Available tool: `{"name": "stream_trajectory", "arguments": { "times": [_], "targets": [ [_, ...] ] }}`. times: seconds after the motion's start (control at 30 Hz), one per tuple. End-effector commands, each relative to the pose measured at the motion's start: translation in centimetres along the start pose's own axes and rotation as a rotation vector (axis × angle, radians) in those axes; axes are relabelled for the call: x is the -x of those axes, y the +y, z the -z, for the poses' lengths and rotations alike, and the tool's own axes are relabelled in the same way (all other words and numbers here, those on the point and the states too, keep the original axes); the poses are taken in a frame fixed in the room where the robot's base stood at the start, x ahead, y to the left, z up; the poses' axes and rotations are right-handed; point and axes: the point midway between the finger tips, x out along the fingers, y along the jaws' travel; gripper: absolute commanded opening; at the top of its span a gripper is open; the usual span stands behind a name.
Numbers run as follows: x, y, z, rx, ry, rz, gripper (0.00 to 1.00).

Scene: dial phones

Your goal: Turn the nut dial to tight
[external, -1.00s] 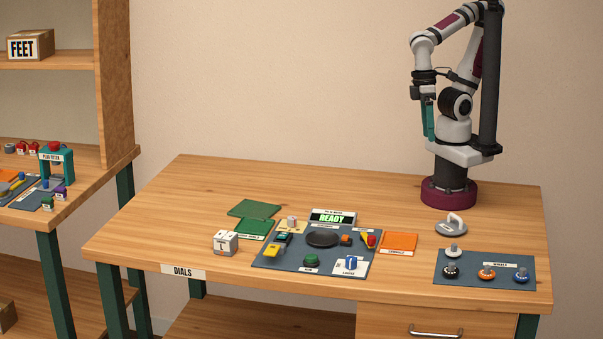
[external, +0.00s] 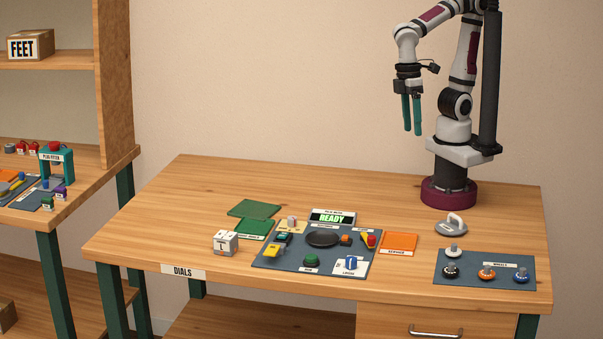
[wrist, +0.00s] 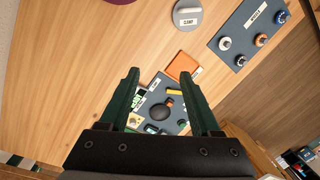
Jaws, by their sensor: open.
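The nut dial (external: 351,263) is a small blue knob on a white plate at the front right of the grey-blue board (external: 268,262). The word LOOSE shows on the plate; the dial's exact pointing is too small to tell. My gripper (external: 412,131) has two green fingers, hangs high above the back of the table, and is open and empty. In the wrist view the open fingers (wrist: 165,75) frame part of the board, far below. The dial cannot be made out clearly there.
The board also bears a round dark plate (external: 322,239), a READY display (external: 332,217), a green button (external: 311,260) and small coloured parts. An orange mat (external: 399,243), a clamp (external: 453,224) and a wheels board (external: 500,270) lie to the right. Green mats and a white cube (external: 225,242) lie left.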

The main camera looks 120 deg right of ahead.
Motion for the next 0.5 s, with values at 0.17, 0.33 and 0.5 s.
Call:
{"name": "stream_trajectory", "arguments": {
  "times": [0.17, 0.33, 0.5],
  "targets": [
    [0.3, -8.4, 13.8, 0.579, -0.013, -0.065, 0.64],
    [-5.0, -16.4, 22.1, 1.043, -0.024, -0.119, 0.64],
    [-8.3, -19.5, 24.5, 1.235, -0.029, -0.141, 0.64]
  ]
}}
